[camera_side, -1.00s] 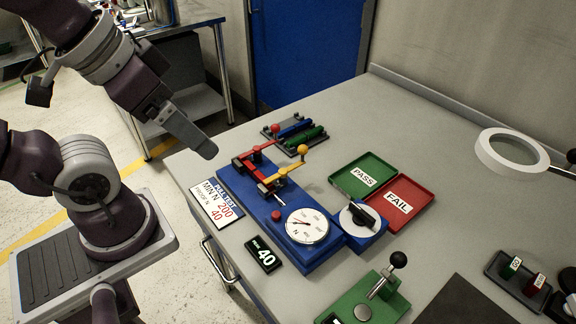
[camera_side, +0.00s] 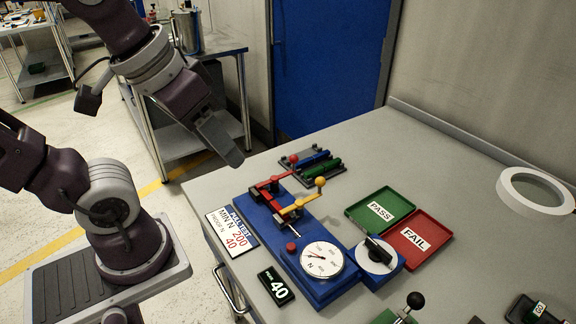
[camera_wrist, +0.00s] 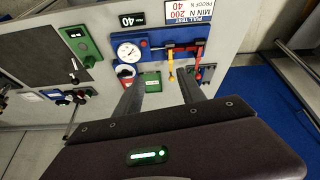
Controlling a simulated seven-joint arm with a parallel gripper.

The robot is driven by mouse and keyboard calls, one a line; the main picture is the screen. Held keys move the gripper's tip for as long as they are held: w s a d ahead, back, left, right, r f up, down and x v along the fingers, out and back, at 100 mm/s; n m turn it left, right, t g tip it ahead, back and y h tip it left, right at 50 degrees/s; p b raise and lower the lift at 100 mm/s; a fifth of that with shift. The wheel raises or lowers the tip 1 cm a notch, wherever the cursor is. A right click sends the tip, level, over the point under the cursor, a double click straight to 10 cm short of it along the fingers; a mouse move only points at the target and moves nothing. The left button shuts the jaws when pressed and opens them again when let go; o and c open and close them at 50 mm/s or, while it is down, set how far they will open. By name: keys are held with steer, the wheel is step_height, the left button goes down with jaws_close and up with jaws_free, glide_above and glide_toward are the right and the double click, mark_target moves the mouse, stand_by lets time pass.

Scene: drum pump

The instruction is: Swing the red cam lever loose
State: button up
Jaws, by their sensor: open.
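The red cam lever (camera_side: 272,182) sits at the far end of the blue pull-test fixture (camera_side: 262,222), with a red ball on its raised end. A yellow lever (camera_side: 302,203) with a yellow ball is beside it, nearer the round gauge (camera_side: 322,260). My gripper (camera_side: 233,155) is in the air left of the red lever, apart from it, fingers pointing down and right. In the wrist view my gripper (camera_wrist: 161,84) is open and empty; the red lever (camera_wrist: 198,50) lies beyond the right finger and the yellow lever (camera_wrist: 171,68) shows between the fingers.
A MIN/PROOF label plate (camera_side: 231,232) and a 40 display (camera_side: 276,286) lie beside the fixture. Green PASS (camera_side: 356,215) and red FAIL (camera_side: 440,232) trays are to the right. A rack of blue and green cylinders (camera_side: 318,162) stands close behind the red lever.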

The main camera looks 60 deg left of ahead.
steer(key=w+n, duration=0.1)
steer(key=w, duration=0.1)
steer(key=w+a+n+g, duration=0.1)
steer(key=w+n, duration=0.1)
steer(key=w, duration=0.1)
steer(key=w+r+n, duration=0.1)
steer(key=w+n, duration=0.1)
steer(key=shift+w+a+g+y, duration=0.2)
steer(key=shift+w+g+y, duration=0.1)
steer(key=shift+w+g, duration=0.1)
steer(key=c, duration=0.7)
steer(key=w+n, duration=0.2)
steer(key=w, duration=0.1)
steer(key=w+f, duration=0.1)
steer(key=shift+w+a+n+g+y, duration=0.2)
steer(key=shift+a+n+g+y, duration=0.1)
steer(key=shift+a+n+g, duration=0.1)
jaws_close()
steer(key=w+a+f+n+g+y, duration=0.2)
steer(key=w+f+n, duration=0.6)
steer(key=w, duration=0.3)
steer(key=shift+w+f+g, duration=0.2)
steer(key=shift+w+g, duration=0.1)
steer(key=shift+w, duration=0.05)
